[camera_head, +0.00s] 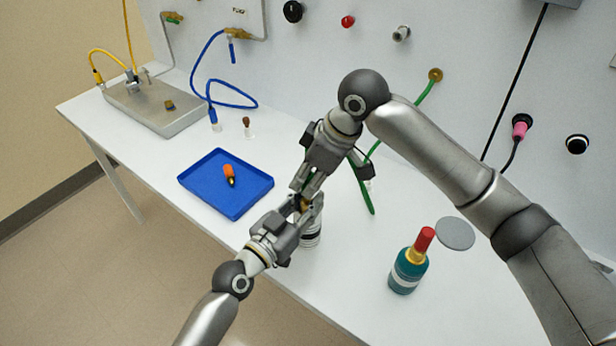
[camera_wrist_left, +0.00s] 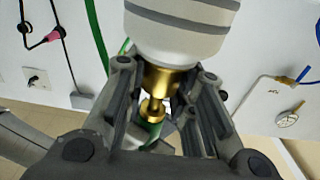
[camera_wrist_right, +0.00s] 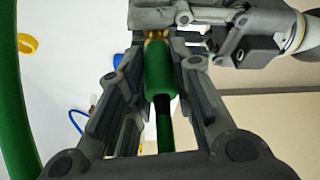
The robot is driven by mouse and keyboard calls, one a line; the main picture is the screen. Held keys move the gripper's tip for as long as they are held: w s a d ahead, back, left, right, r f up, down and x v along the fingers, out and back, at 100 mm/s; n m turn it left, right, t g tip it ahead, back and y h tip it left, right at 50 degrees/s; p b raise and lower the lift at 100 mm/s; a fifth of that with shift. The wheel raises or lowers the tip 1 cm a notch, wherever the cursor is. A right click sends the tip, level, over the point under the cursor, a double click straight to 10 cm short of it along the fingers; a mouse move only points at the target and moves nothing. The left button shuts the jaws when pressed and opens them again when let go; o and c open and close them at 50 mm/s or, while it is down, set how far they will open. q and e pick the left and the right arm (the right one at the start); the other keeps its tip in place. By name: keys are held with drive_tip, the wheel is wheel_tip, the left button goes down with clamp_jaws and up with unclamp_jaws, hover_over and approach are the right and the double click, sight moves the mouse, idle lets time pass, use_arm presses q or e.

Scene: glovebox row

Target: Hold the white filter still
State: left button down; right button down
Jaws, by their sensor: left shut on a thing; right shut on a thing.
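The white filter (camera_head: 311,237) has dark bands and hangs below my left gripper (camera_head: 308,207) in the head view. In the left wrist view the filter (camera_wrist_left: 180,30) is at the top, its brass neck (camera_wrist_left: 160,80) between the fingers of my left gripper (camera_wrist_left: 163,78), which is shut on it. My right gripper (camera_head: 305,187) meets it from above, shut on a green hose end (camera_wrist_right: 160,75) with a brass tip. The hose end (camera_wrist_left: 152,128) is in line with the brass neck; I cannot tell whether they are joined.
A blue tray (camera_head: 205,190) holds an orange-and-black piece (camera_head: 230,175). A teal bottle (camera_head: 408,272) with a red top stands at right by a grey disc (camera_head: 455,233). A green hose (camera_head: 425,92) runs from the wall. A metal box (camera_head: 155,105) sits at far left.

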drive_tip(key=shift+f, duration=0.75)
idle(0.6)
drive_tip(key=c, duration=1.2)
unclamp_jaws()
drive_tip(key=v, duration=1.2)
